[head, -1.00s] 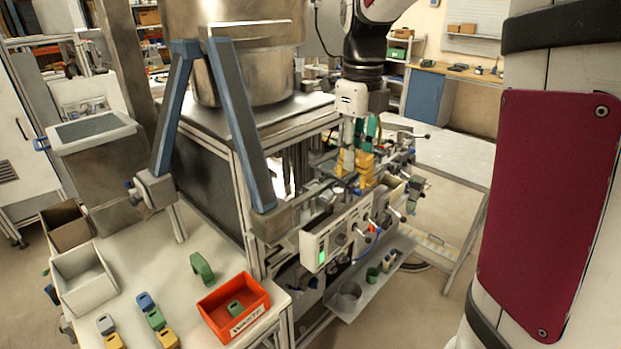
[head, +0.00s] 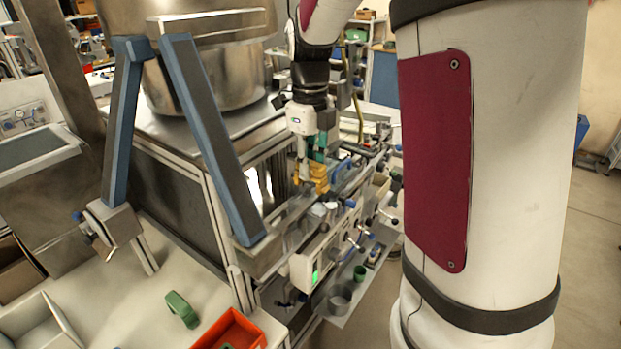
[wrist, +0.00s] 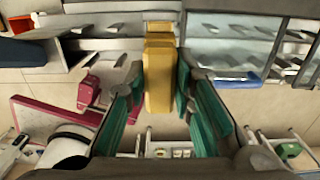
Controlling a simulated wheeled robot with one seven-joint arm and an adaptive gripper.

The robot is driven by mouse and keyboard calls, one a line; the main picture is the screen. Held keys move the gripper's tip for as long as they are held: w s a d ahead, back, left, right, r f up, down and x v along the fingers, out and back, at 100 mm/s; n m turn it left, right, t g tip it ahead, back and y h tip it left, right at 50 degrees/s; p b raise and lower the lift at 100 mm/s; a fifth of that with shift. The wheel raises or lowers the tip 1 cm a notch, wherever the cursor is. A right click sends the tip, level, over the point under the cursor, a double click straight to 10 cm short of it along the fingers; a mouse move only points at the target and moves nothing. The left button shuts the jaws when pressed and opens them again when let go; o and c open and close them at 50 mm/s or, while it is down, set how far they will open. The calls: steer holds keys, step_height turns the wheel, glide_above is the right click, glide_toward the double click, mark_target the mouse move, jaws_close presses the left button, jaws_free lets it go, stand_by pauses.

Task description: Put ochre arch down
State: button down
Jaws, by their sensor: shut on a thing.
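The ochre arch (wrist: 158,75) is between the green-padded fingers of my gripper (wrist: 157,98) in the wrist view, and the gripper is shut on it. In the head view the ochre arch (head: 314,178) shows as a small yellow shape under my gripper (head: 311,165), above or in front of the machine with the control box. I cannot tell whether the arch touches any surface below it.
A white table (head: 150,290) at the lower left bears a green arch (head: 182,310), an orange-red bin (head: 232,332) and a white bin (head: 45,325). A blue-and-grey A-frame (head: 215,140) stands between that table and my gripper. A control box (head: 318,262) with a green light juts out.

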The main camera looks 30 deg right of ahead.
steer(key=shift+f, duration=1.8)
steer(key=c, duration=1.4)
jaws_free()
steer(key=shift+f, duration=0.1)
steer(key=shift+o, duration=0.2)
